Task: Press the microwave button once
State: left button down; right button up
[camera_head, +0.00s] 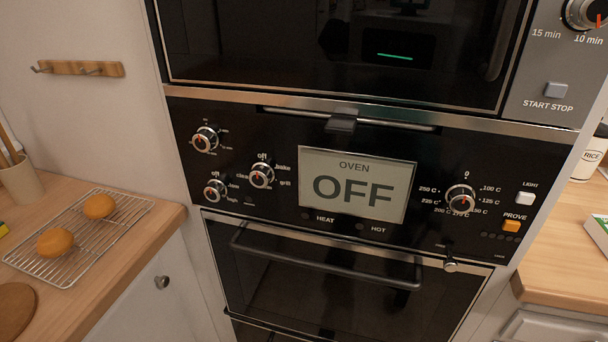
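The microwave (340,45) is built in above the oven, with a dark glass door that looks shut. Its grey START STOP button (556,90) is on the grey panel at the upper right, above its printed label. The microwave's timer dial (585,12) is at the top right corner, partly cut off, marked 15 min and 10 min. Neither of my grippers shows in the head view, and nothing touches the button.
The oven panel below has a display (357,187) reading OFF, several knobs, a white LIGHT button (525,198) and an orange PROVE button (511,226). An oven handle (325,265) sticks out lower down. Counters flank the ovens; the left one holds a wire rack (100,238) with two buns.

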aim_at(552, 90)
jog(key=u, duration=1.05)
jog(key=k, duration=1)
jog(key=z, duration=1.1)
jog(key=i, duration=0.5)
